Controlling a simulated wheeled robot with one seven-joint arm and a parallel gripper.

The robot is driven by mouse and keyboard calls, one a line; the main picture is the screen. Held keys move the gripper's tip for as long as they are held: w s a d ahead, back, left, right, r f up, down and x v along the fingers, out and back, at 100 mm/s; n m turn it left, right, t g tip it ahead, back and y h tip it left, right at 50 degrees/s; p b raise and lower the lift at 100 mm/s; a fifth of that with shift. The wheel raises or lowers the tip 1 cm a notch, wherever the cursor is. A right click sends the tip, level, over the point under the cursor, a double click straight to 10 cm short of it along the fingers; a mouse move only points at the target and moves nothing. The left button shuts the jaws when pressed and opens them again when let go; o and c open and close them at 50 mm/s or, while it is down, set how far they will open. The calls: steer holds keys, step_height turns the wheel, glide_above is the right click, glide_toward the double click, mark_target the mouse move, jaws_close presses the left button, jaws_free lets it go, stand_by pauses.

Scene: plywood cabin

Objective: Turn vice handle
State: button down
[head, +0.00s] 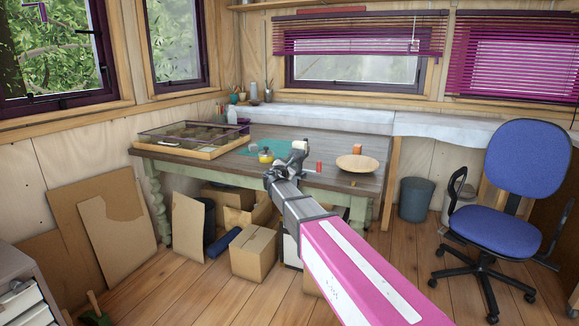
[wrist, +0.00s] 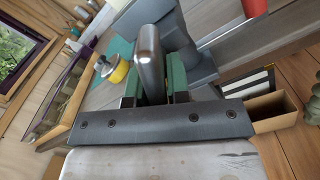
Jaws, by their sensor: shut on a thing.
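The vice (head: 299,146) stands at the front edge of the worktable, partly hidden behind my arm in the head view. In the wrist view its grey body (wrist: 180,45) fills the upper middle. The vice handle (wrist: 150,52) is a rounded, shiny metal bar standing between the green-padded fingers of my gripper (wrist: 154,84). The fingers are closed on the handle, one on each side. In the head view my gripper (head: 281,172) is at the vice, and the handle cannot be made out there.
The worktable (head: 225,170) carries a glass-topped case (head: 190,137), a yellow pot (head: 265,157), a red cylinder (head: 319,166) and a wooden bowl (head: 357,163). Cardboard boxes (head: 254,252) lie below. A blue chair (head: 514,190) stands right; the floor before it is clear.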

steer(key=n, duration=0.5)
steer(key=shift+s+d+f+n, duration=0.1)
steer(key=shift+s+d+n, duration=0.1)
steer(key=shift+n, duration=0.2)
steer(key=n, duration=0.5)
steer(key=shift+d, duration=0.2)
steer(key=n, duration=0.5)
steer(key=shift+s+d+n, duration=0.1)
steer(key=shift+d+n, duration=0.05)
steer(key=shift+n, duration=0.25)
steer(key=n, duration=0.5)
steer(key=shift+d+r, duration=0.1)
steer(key=shift+r, duration=0.25)
steer(key=c, duration=1.2)
jaws_free()
steer(key=shift+o, duration=0.2)
steer(key=v, duration=1.1)
